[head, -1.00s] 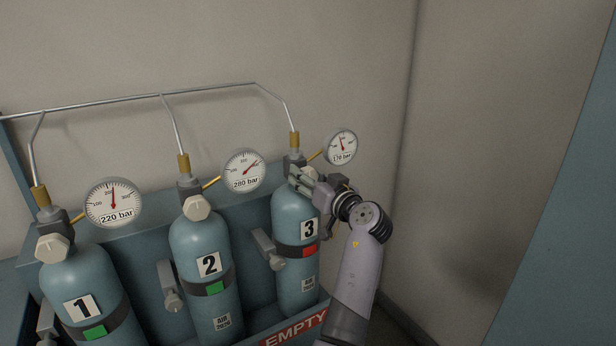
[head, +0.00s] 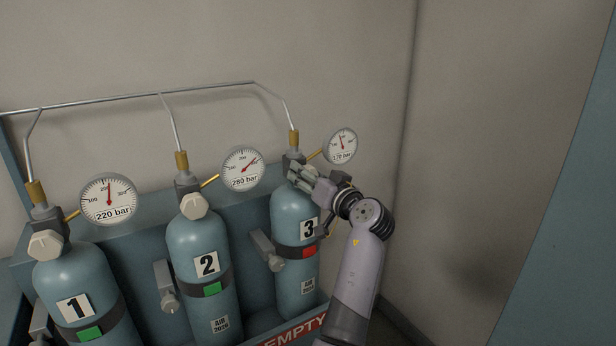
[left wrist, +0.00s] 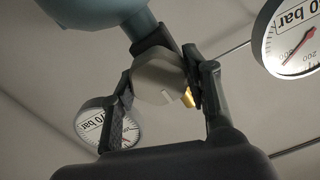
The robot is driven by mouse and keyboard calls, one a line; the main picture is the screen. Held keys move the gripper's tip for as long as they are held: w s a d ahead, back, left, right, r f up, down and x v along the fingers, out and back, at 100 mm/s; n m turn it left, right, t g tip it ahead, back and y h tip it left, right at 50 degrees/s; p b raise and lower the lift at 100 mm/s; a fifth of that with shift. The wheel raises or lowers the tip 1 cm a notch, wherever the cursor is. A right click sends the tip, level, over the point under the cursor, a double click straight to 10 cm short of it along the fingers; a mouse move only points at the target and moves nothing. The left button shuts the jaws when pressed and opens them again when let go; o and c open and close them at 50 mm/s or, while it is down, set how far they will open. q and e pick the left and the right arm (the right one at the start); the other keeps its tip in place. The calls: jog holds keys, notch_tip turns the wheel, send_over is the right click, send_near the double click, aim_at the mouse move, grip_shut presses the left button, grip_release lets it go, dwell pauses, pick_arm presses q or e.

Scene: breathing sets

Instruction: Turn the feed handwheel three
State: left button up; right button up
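Cylinder 3 (head: 292,225) is blue with a red tag and stands at the right end of the rack in the head view. My left gripper (head: 303,176) is at its valve top and mostly hides its handwheel. In the left wrist view the grey feed handwheel (left wrist: 160,80) sits between the two fingers of my left gripper (left wrist: 161,84), with a finger against each side. A pale mark shows on the wheel's face. Gauge 3 (head: 341,146) reads "170 bar" on its label. My right gripper is not in view.
Cylinder 2 (head: 203,250) and cylinder 1 (head: 82,285) stand to the left, both with green tags. Their gauges (head: 243,168) (head: 108,199) read 280 bar and 220 bar. A thin pipe (head: 130,97) runs above. A red "EMPTY" sign (head: 297,331) is on the rack front.

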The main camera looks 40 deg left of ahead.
aim_at(308, 166)
pick_arm(q)
jog(key=o, duration=0.4)
jog(key=shift+r, duration=0.1)
notch_tip(308, 166, up, 10)
jog(key=shift+f, duration=0.1)
dwell(0.4)
